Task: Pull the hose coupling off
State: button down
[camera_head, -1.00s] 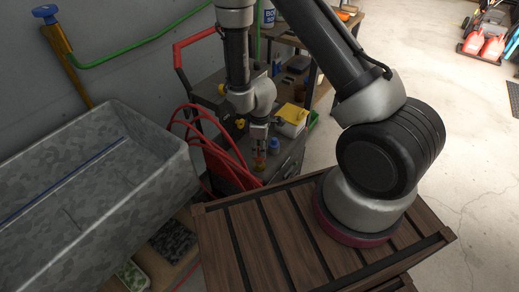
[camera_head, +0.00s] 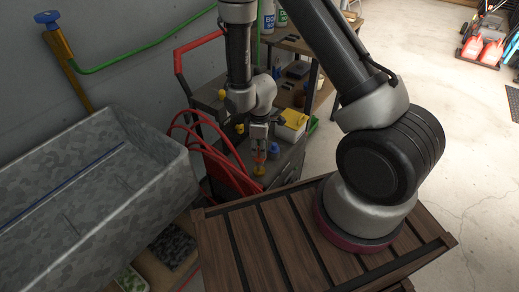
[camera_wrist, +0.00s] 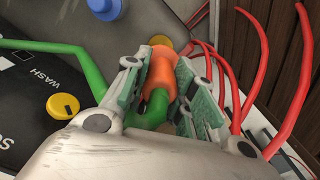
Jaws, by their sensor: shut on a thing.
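In the wrist view, an orange coupling (camera_wrist: 160,66) sits between my gripper's fingertips (camera_wrist: 158,92). My gripper is shut on it. A green hose (camera_wrist: 94,78) comes in from the left and bends between the fingers, against the coupling. Part of a yellow piece shows just beyond the orange end; whether the coupling is apart from it cannot be told.
Red hoses (camera_head: 181,125) loop left of my gripper, close to it; they also show right in the wrist view. A yellow knob (camera_wrist: 62,106) and a blue cap (camera_wrist: 106,7) are nearby. A grey trough (camera_head: 95,185) stands left. Open floor (camera_head: 480,190) lies right.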

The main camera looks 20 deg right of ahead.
jog(key=shift+r, duration=0.1)
jog(key=shift+r, duration=3.5)
